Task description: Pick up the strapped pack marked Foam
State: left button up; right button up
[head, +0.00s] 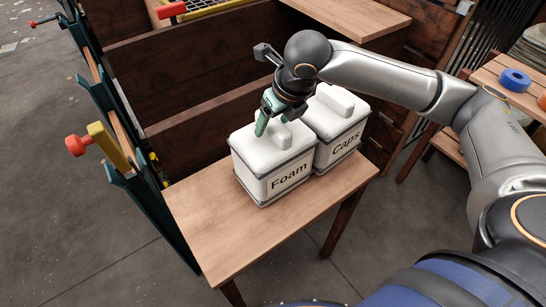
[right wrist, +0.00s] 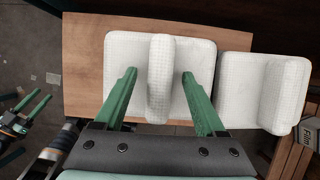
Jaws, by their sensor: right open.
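The Foam pack (head: 262,160) is a white box with dark straps and a raised ridge on top. It stands upright on a small wooden table (head: 215,235). My right gripper (head: 268,120) is over its top, pointing down. In the right wrist view, the open fingers (right wrist: 158,74) stand on either side of the ridge of the Foam pack (right wrist: 120,55), with gaps beside it. The label is out of sight there. My left gripper (right wrist: 30,97) shows at the left edge of the right wrist view, its fingers apart and empty.
A similar Caps pack (head: 336,142) stands close on the right of the Foam pack. Dark wooden boards (head: 190,70) rise behind the table. A side shelf at the right holds a blue ring (head: 514,80). The front of the table is bare.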

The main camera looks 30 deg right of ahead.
jog(key=shift+w+f, duration=0.2)
jog(key=shift+f, duration=0.15)
dwell(0.3)
grip_shut()
dwell(0.5)
dwell(0.8)
